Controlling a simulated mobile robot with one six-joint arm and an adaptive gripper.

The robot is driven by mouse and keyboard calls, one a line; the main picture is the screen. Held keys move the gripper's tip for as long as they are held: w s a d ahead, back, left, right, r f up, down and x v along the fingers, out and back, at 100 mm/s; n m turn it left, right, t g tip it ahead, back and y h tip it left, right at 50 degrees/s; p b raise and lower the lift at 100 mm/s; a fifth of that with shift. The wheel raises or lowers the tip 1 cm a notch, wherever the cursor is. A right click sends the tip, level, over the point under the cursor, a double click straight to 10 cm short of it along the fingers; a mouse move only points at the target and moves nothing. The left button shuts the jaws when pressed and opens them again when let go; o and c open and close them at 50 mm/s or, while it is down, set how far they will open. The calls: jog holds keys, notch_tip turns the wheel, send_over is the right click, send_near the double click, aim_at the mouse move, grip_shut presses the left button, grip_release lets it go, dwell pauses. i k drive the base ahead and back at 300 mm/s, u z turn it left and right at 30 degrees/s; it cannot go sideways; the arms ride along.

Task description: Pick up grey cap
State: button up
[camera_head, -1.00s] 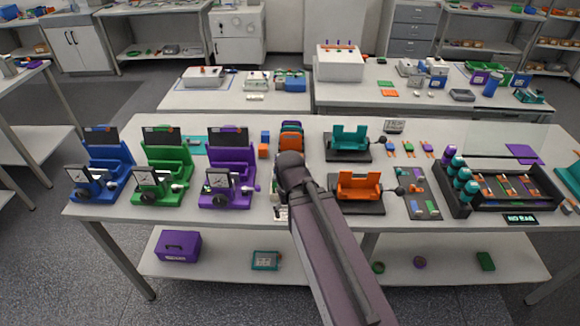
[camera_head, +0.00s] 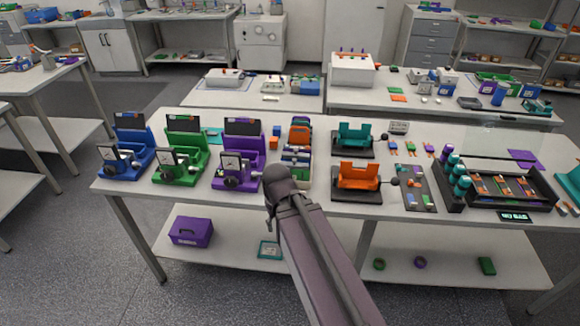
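I cannot make out a grey cap for certain at this size. My arm (camera_head: 315,255) reaches up from the bottom, and its dark wrist stands in front of the front edge of the main table. My gripper (camera_head: 270,218) is mostly hidden behind or below the wrist; only a thin dark part shows, so its fingers and anything between them cannot be seen. Behind the wrist is a rack with orange, teal and pale parts (camera_head: 298,140). The purple station (camera_head: 238,160) with a dial stands just to the left of it.
The main table (camera_head: 455,133) also holds blue (camera_head: 125,150) and green (camera_head: 182,155) stations, teal (camera_head: 355,138) and orange (camera_head: 358,178) holders, and a black tray (camera_head: 500,190). A purple box (camera_head: 191,231) sits on the lower shelf. Floor in front is clear.

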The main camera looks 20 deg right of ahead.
aim_at(208, 133)
jog(key=u, duration=0.35)
jog(key=k, duration=0.95)
jog(key=u, duration=0.2)
jog(key=i, duration=1.6)
jog(key=z, duration=1)
jog(key=i, duration=1.05)
jog(key=z, duration=0.4)
